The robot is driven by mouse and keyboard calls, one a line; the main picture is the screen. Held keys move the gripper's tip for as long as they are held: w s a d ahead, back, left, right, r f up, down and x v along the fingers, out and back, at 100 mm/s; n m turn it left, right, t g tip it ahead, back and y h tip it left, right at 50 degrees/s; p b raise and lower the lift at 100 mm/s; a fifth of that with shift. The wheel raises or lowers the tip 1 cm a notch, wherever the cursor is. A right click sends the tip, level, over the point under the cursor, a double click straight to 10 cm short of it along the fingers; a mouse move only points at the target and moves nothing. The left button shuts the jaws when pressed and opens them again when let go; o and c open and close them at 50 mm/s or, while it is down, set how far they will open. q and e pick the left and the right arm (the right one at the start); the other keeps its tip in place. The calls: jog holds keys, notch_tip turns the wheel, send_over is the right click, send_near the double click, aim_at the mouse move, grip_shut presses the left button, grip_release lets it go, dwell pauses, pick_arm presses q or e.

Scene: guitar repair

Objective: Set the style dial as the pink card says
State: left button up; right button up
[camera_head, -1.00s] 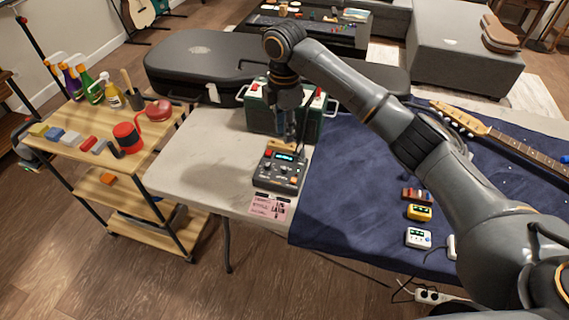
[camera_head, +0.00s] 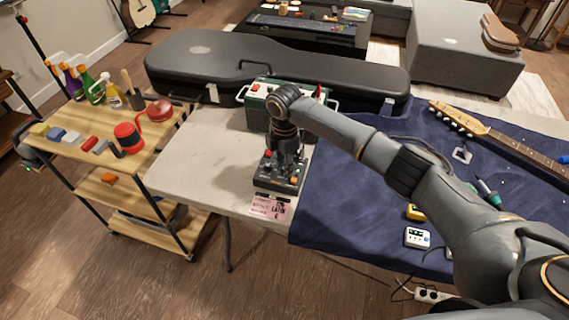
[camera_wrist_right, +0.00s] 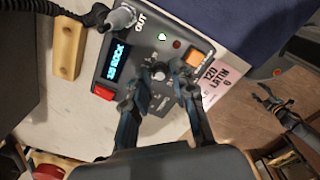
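The dark grey rhythm box (camera_head: 264,184) sits near the front of the pale table. In the right wrist view, its lit display (camera_wrist_right: 116,62) reads ROCK, after a number too blurred to be sure of. The pink card (camera_wrist_right: 219,80) lies beside the box and reads 120, LATIN, 6; it also shows in the head view (camera_head: 263,208). My right gripper (camera_wrist_right: 160,82) points down over the box, fingers apart, on either side of a small pale knob (camera_wrist_right: 158,73). I cannot tell if they touch it.
A red button (camera_wrist_right: 104,92) and an orange button (camera_wrist_right: 199,62) flank the knobs, and a plug (camera_wrist_right: 122,17) sits at the box's edge. A green case (camera_head: 258,108) stands behind. The table (camera_head: 205,160) is clear on the left; a blue cloth (camera_head: 345,190) covers the right.

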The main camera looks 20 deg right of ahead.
grip_shut()
